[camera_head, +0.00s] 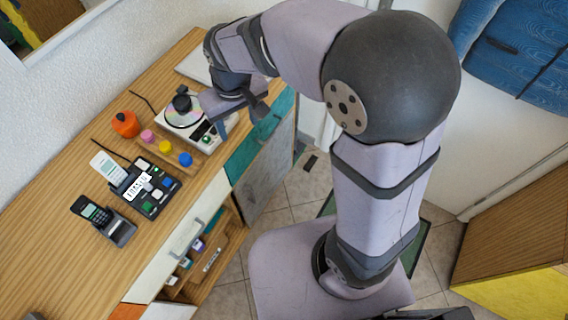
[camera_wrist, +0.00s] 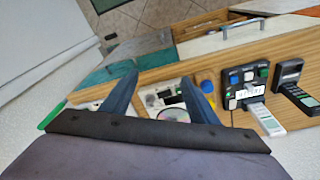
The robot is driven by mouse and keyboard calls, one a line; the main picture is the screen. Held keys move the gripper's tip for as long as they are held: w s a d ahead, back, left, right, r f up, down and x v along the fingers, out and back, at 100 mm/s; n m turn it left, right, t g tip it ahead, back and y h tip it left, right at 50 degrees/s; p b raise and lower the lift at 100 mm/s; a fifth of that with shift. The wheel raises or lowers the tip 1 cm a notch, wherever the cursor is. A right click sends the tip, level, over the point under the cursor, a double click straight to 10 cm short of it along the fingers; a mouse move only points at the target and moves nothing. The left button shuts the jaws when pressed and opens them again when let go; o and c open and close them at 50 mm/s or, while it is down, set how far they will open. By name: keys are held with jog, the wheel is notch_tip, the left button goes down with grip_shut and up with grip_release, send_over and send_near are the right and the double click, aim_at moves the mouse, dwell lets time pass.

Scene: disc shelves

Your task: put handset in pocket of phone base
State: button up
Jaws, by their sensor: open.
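A dark phone base (camera_head: 153,198) with coloured keys and a white label lies on the wooden cabinet top; it also shows in the wrist view (camera_wrist: 234,76). A white handset (camera_head: 104,163) lies at its back left edge, and in the wrist view the handset (camera_wrist: 268,120) sticks out from the base. Beside it is a second dark base (camera_head: 121,232) with a black handset (camera_head: 90,208) at its back end. I cannot tell how firmly either handset sits. My gripper (camera_wrist: 159,76) is open and empty, above the disc player, away from both phones.
The disc player (camera_head: 204,139) with a shiny disc stands below my gripper. An orange pot (camera_head: 126,123) and pink, yellow and blue knobs lie between player and phones. The cabinet front has an open drawer (camera_head: 205,262). The near left cabinet top is mostly clear.

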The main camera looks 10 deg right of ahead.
jog(key=s+d+f+m+g, duration=0.1)
jog(key=s+d+f+m, duration=0.2)
jog(key=s+d, duration=1)
notch_tip(320, 180, down, 2)
jog(key=shift+d+f+m+g, duration=0.1)
jog(key=shift+d+m+g, duration=0.3)
jog(key=shift+d, duration=0.05)
